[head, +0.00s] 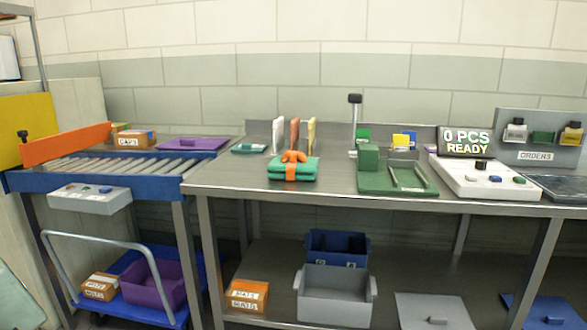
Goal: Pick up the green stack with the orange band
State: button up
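The green stack (306,174) lies flat on the metal table, left of its middle and close to the front edge. An orange band (291,173) wraps around it and ends in a bulky orange knot or loop on top. Nothing is touching the stack from above. My gripper is not in view.
The metal table (330,198) has upright folded items (294,134) behind the stack, a green tray (397,178) to its right, and a white scale (480,180) further right. A roller conveyor (130,162) adjoins at left. Bins and boxes sit below.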

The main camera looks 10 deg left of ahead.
aim_at(294, 166)
jog(key=i+j+z, duration=0.2)
jog(key=i+j, duration=0.15)
jog(key=i+j+z, duration=0.15)
jog(key=i+j, duration=0.15)
jog(key=j, duration=0.15)
jog(key=i+j+z, duration=0.2)
jog(key=j, duration=0.25)
jog(key=i, duration=0.6)
